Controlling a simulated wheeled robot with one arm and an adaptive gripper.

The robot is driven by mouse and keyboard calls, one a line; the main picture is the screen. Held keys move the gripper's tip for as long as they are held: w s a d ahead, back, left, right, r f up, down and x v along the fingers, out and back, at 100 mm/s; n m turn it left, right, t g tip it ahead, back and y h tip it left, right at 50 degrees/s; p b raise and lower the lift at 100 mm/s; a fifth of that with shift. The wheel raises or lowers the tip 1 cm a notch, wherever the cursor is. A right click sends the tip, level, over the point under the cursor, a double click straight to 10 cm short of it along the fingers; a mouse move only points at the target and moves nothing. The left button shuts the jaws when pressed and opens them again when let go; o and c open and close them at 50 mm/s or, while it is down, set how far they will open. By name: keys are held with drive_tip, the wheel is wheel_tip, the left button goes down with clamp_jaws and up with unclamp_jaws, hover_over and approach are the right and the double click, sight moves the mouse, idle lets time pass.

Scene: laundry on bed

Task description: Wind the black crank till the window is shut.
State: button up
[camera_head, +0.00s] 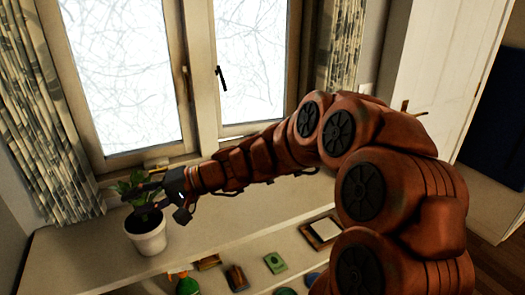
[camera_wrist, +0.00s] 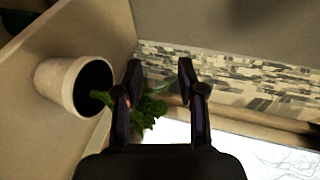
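The window has a left pane (camera_head: 125,75) and a right pane (camera_head: 250,60), both showing bare branches outside. A small black handle (camera_head: 221,78) sits on the right sash's frame; I cannot tell whether it is the crank. No crank clearly shows in the wrist view. I cannot tell how far the window stands open. My gripper (camera_head: 160,190) is low at the left, over the shelf by the potted plant, well away from the black handle. In the wrist view my gripper (camera_wrist: 160,70) has its fingers apart with nothing held, and leaves show beside and behind the left finger.
A plant (camera_head: 133,185) in a white pot (camera_head: 147,238) stands on the shelf top (camera_head: 75,255) at my gripper. The pot also shows in the wrist view (camera_wrist: 62,84). Patterned curtains (camera_head: 45,120) flank the window. Small items, including a green one (camera_head: 275,262), lie lower down.

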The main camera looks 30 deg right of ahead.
drive_tip(key=w+d+f+m+t+h+b, duration=0.25)
drive_tip(key=w+d+m+t, duration=0.55)
drive_tip(key=w+d, duration=0.95)
drive_tip(key=w+d+f+m+t+h, duration=0.1)
drive_tip(key=d+f+m+h, duration=0.2)
drive_tip(key=d, duration=0.6)
drive_tip(key=w+d+f+m+t+h, duration=0.1)
drive_tip(key=d+f+h, duration=0.4)
drive_tip(key=d, duration=0.5)
drive_tip(key=w+d+f+m+t+h+b, duration=0.1)
drive_tip(key=d+f+m+h, duration=0.3)
drive_tip(key=d, duration=0.6)
drive_tip(key=shift+w+d+m+t+h, duration=0.1)
drive_tip(key=shift+d+m+t+h, duration=0.2)
drive_tip(key=shift+m+t, duration=0.4)
drive_tip(key=shift+w+d, duration=0.15)
drive_tip(key=shift+w+d+p, duration=0.2)
drive_tip(key=shift+w+p, duration=0.8)
drive_tip(key=shift+w, duration=2.7)
drive_tip(key=shift+c, duration=0.3)
clamp_jaws()
